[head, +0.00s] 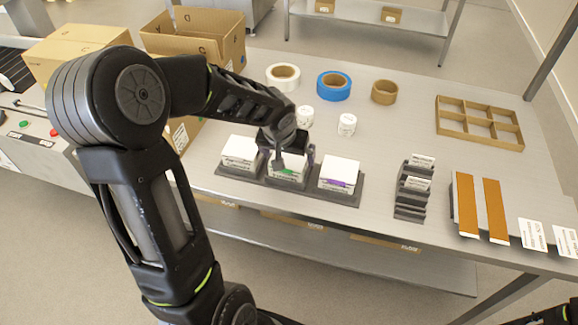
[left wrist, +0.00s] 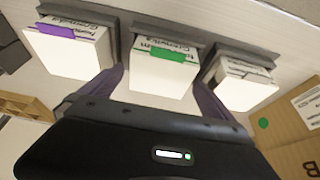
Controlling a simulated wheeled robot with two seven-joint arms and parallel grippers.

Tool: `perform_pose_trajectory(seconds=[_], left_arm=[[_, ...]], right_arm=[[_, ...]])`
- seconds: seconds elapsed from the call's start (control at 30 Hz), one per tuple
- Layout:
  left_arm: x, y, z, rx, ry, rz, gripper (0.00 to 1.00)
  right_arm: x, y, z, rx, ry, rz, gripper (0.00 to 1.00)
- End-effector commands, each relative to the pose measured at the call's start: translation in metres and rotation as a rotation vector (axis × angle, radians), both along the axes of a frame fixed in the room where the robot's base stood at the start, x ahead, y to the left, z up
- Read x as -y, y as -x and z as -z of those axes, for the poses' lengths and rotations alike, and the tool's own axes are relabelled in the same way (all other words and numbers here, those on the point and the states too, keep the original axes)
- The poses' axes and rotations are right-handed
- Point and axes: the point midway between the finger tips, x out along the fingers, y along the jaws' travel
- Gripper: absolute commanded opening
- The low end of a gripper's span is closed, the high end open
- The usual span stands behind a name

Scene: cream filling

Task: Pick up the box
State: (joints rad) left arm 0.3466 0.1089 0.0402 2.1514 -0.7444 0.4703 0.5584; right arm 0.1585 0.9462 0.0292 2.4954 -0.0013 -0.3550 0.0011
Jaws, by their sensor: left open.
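Three small white-topped boxes stand in a row in a dark grey holder (head: 349,198) on the table. The middle box (head: 289,173) has a green label, which also shows in the left wrist view (left wrist: 160,77). The right box (head: 340,171) has a purple label, and the left box (head: 240,150) is plain on top. My left gripper (head: 291,160) is open above the middle box and partly hides it. In the left wrist view, its two fingers (left wrist: 159,88) are spread on either side of the middle box. I cannot tell whether they touch it.
Tape rolls, white (head: 283,76), blue (head: 334,86) and brown (head: 384,92), lie behind the boxes. A black slotted rack (head: 411,200) stands to the right. A divided tray (head: 480,122) is at the back right. An open carton (head: 205,50) stands at the back left.

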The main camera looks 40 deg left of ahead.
Motion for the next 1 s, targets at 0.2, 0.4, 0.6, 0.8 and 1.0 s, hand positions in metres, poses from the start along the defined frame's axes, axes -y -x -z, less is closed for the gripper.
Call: perform_pose_trajectory(seconds=[0.2,0.4,0.6,0.8,1.0], left_arm=[[-0.003,-0.008,0.021,-0.001,-0.001,0.0,1.0],[-0.003,-0.008,0.021,0.0,-0.001,0.0,1.0],[-0.003,-0.008,0.021,0.0,-0.001,0.0,1.0],[-0.003,-0.008,0.021,0.0,-0.001,0.0,0.99],[-0.003,-0.008,0.021,0.0,-0.001,0.0,0.83]], right_arm=[[0.0,0.0,0.0,0.0,0.0,0.0,0.68],[0.0,0.0,0.0,0.0,0.0,0.0,0.68],[0.0,0.0,0.0,0.0,0.0,0.0,0.68],[0.0,0.0,0.0,0.0,0.0,0.0,0.68],[0.0,0.0,0.0,0.0,0.0,0.0,0.68]])
